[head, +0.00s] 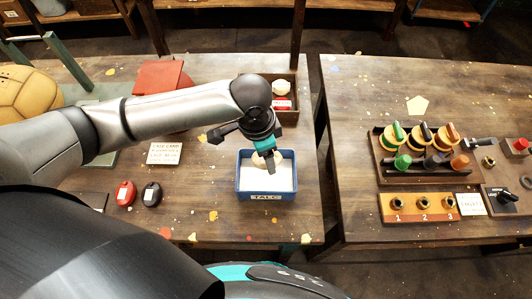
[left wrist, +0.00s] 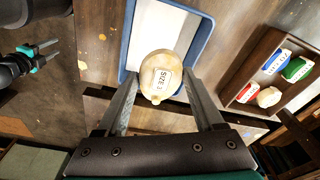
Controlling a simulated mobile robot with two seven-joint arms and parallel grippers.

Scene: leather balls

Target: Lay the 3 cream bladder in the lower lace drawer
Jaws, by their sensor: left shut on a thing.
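A cream bladder with a "SIZE 3" label (left wrist: 160,77) is between the fingers of my left gripper (left wrist: 155,98). In the head view my left gripper (head: 268,160) is shut on this bladder (head: 263,159) over the blue TALC tray (head: 266,197), which holds white powder. I cannot tell whether the bladder touches the powder. Another cream bladder (left wrist: 269,97) lies in a wooden box (left wrist: 243,68); the box also shows in the head view (head: 257,98). My right gripper (left wrist: 50,53) is open and empty at the left of the left wrist view. I cannot identify the lower lace drawer.
Red, blue and green labelled pieces (left wrist: 297,69) lie in the wooden box. A red pod (head: 125,193) and a black pod (head: 151,193) lie left of the tray. A card (head: 164,153) lies behind them. A second bench (head: 360,110) with a tool rack is at right, across a gap.

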